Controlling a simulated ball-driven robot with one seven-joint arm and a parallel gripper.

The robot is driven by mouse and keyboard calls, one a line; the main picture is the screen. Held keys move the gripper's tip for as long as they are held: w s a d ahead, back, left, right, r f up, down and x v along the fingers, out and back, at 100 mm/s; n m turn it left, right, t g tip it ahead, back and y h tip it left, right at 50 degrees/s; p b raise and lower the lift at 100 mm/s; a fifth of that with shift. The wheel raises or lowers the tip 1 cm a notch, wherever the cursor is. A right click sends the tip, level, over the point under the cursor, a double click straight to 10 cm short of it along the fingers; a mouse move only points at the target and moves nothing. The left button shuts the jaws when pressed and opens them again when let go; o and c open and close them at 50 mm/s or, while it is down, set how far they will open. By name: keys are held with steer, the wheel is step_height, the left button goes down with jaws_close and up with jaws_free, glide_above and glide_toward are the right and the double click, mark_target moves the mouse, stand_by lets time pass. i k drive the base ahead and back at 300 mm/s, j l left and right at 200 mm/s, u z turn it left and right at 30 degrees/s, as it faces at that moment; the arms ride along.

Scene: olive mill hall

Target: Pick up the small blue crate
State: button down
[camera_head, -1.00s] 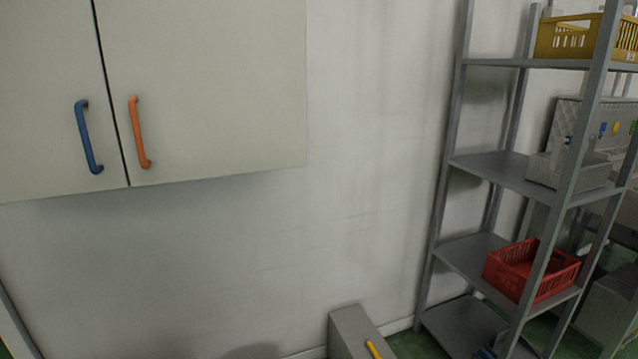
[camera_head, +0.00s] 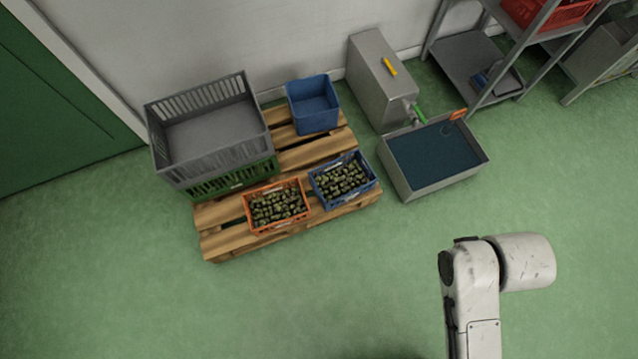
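A small blue crate (camera_head: 374,184) with olives in it stands on the front right part of a wooden pallet (camera_head: 225,243). An orange crate (camera_head: 250,221), also filled with olives, stands just left of it. A plain blue bin (camera_head: 318,121) with solid walls, seemingly empty, stands behind them at the back of the pallet. Part of my white arm shows at the lower right, apart from the pallet. My gripper is out of view.
A large grey crate (camera_head: 213,159) sits on a green one (camera_head: 235,179) at the pallet's left. Right of the pallet are a metal box (camera_head: 378,88) and a basin (camera_head: 434,187) with dark liquid. A shelf rack (camera_head: 463,72) stands behind. The green floor in front is clear.

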mark_target(342, 182)
steer(key=k+j, duration=0.15)
steer(key=i+l+u, duration=0.25)
steer(key=i+l, duration=0.25)
steer(key=i, duration=0.15)
steer(key=i+l+u, duration=0.3)
steer(key=i+l, duration=0.25)
